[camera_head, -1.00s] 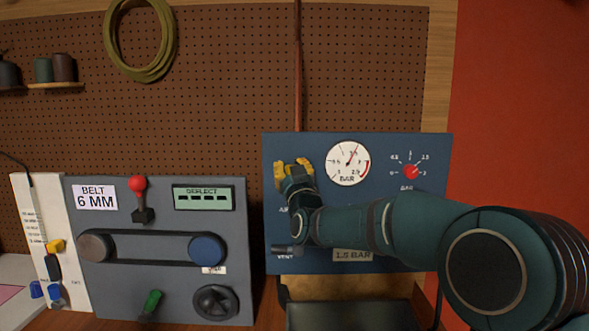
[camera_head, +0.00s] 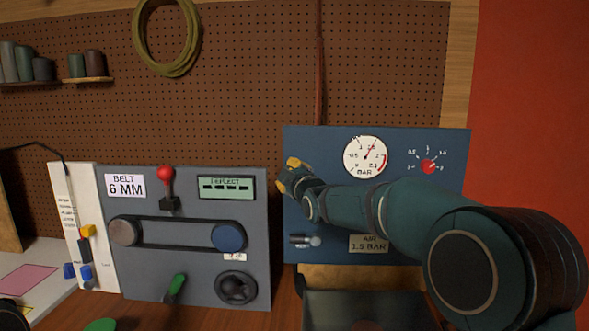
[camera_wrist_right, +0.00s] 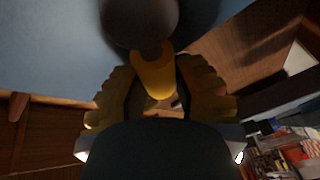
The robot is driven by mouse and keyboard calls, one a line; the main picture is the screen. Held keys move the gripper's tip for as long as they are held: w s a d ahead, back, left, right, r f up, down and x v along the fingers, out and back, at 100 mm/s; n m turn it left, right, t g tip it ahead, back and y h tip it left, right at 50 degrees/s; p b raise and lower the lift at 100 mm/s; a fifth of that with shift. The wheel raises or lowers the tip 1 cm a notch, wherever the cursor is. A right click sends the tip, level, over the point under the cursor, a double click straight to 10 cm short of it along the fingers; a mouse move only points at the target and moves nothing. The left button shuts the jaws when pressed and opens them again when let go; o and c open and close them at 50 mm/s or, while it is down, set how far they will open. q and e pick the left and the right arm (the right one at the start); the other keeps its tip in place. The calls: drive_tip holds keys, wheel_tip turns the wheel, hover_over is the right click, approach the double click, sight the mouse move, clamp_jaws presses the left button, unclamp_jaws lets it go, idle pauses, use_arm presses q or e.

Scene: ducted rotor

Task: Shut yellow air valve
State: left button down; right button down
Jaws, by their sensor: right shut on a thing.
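The air panel (camera_head: 411,210) is blue, with a round white gauge (camera_head: 365,156) on it. My right gripper (camera_head: 287,175) is at the panel's left edge, its yellow fingers tilted to the left. The valve is hidden behind it in the head view. In the right wrist view the yellow valve handle (camera_wrist_right: 155,77) sticks out from a dark round hub (camera_wrist_right: 140,20), between the fingers of my right gripper (camera_wrist_right: 160,92). The gripper is shut on the handle. My left gripper is out of view.
A red knob (camera_head: 428,167) is at the panel's right, and a grey vent lever (camera_head: 300,240) is below my gripper. The belt panel (camera_head: 190,285) stands close on the left, with a red-topped lever (camera_head: 166,175). A dark tray (camera_head: 365,312) is below the air panel.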

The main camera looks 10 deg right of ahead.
drive_tip(key=shift+w+a+f+n+g+h+b, duration=0.1)
drive_tip(key=shift+a+f+n+g+h+b, duration=0.1)
drive_tip(key=shift+f+n+g, duration=0.5)
drive_tip(key=shift+a+f+n+g+h+b, duration=0.1)
drive_tip(key=shift+f+n+g+b, duration=0.1)
drive_tip(key=shift+f+n, duration=0.55)
drive_tip(key=shift+w+a+f+n+g+h+b, duration=0.15)
drive_tip(key=shift+f+n+g, duration=0.25)
drive_tip(key=shift+n, duration=0.65)
drive_tip(key=shift+s, duration=0.1)
drive_tip(key=c, duration=0.7)
unclamp_jaws()
drive_tip(key=v, duration=1.2)
drive_tip(key=shift+f, duration=0.1)
